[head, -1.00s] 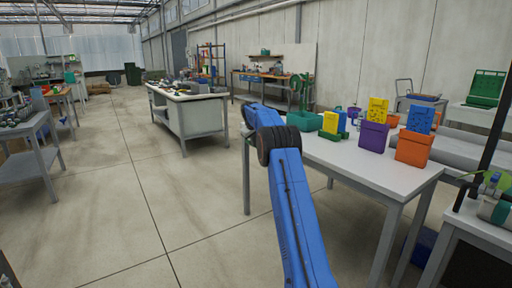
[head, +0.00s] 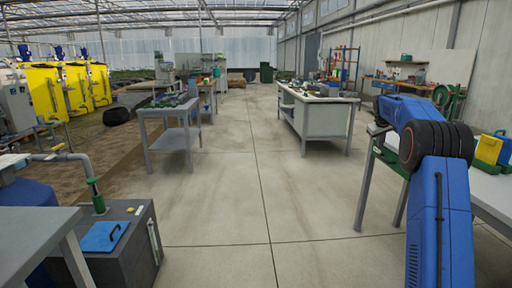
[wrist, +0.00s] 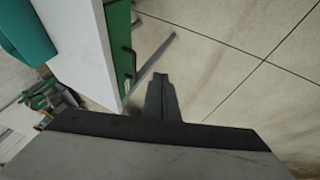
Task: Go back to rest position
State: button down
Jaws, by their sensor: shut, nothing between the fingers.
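My gripper (wrist: 161,92) shows in the wrist view with its dark fingers together and nothing between them. It points over the bare concrete floor, beside the edge of a white-topped table (wrist: 75,55) with a green side panel. In the head view my blue arm reaches forward at the right, and the gripper itself is hidden there. The same white table (head: 490,190) stands at the right edge, partly behind the arm.
A clear concrete aisle (head: 240,180) runs ahead. A grey workbench (head: 322,118) stands beyond the arm. A teal bin (wrist: 25,30) sits on the white table.

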jog(key=s+a+r+y, duration=0.1)
jog(key=s+a+r, duration=0.3)
jog(key=s+a, duration=0.25)
jog(key=s+a+r, duration=0.3)
jog(key=s+a, duration=0.3)
jog(key=s, duration=0.2)
jog(key=s+a+r+y, duration=0.1)
jog(key=s+a, duration=0.5)
jog(key=s, duration=0.4)
jog(key=s+a, duration=0.5)
jog(key=s, duration=0.5)
jog(key=s+a+f, duration=0.3)
jog(key=s+f, duration=0.2)
jog(key=s, duration=0.6)
jog(key=s+a+f+m+y, duration=0.1)
jog(key=s+a+f, duration=0.3)
jog(key=s, duration=0.8)
jog(key=s+a+f, duration=0.4)
jog(key=s+f, duration=0.3)
jog(key=s, duration=0.4)
jog(key=shift+s+f+m+g+y, duration=0.3)
jog(key=shift+s+f+y, duration=0.1)
